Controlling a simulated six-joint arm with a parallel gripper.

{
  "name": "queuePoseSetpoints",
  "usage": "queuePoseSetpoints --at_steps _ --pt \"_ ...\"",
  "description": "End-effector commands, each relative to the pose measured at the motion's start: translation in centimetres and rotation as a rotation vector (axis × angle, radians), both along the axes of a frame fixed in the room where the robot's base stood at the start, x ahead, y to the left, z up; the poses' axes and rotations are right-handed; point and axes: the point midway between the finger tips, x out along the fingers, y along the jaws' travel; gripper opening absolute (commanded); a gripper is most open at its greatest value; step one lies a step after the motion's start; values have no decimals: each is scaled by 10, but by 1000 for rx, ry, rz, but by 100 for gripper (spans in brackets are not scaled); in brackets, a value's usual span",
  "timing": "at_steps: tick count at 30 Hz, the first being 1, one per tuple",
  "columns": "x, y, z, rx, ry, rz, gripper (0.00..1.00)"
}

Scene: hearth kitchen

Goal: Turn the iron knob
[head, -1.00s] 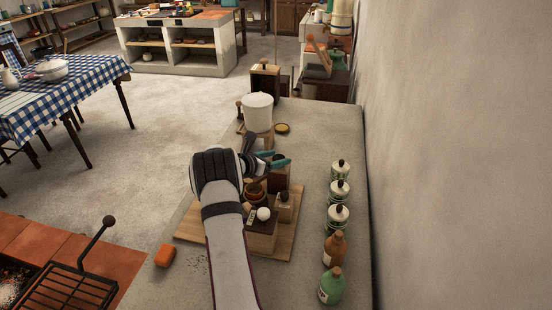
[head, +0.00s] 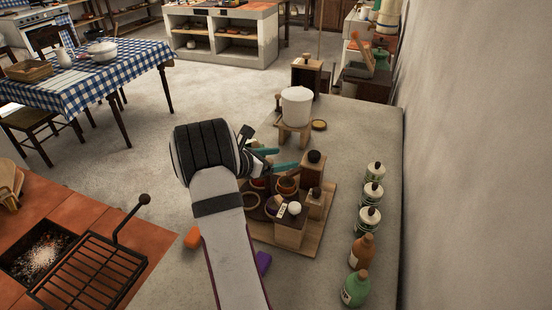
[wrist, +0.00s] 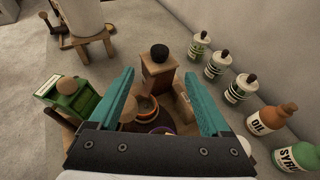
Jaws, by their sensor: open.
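A dark round knob (head: 315,156), which looks like the iron knob, sits on top of a wooden post-like block (head: 312,172) at the far side of a wooden board (head: 312,240). In the wrist view the knob (wrist: 159,52) shows ahead, between the lines of the two teal fingers and beyond their tips. My gripper (head: 288,158) is open and empty, left of the block in the head view. In the wrist view my gripper (wrist: 160,74) has its fingers wide apart. No contact with the knob is visible. My forearm hides part of the board's left side.
Smaller knobbed block (head: 315,202), bowls (head: 287,186) and a green box (wrist: 75,100) crowd the board. A white pot (head: 296,105) on a stool stands behind. Canisters (head: 372,193) and bottles (head: 361,252) line the right side near the wall.

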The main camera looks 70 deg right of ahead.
Motion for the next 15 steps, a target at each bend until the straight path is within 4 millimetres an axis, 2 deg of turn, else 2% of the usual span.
queuePoseSetpoints --at_steps 3,6,15 --pt "7 12 6 0 0 1 82" --pt "8 16 7 0 0 -1 82" --pt "5 11 6 26 4 20 82"
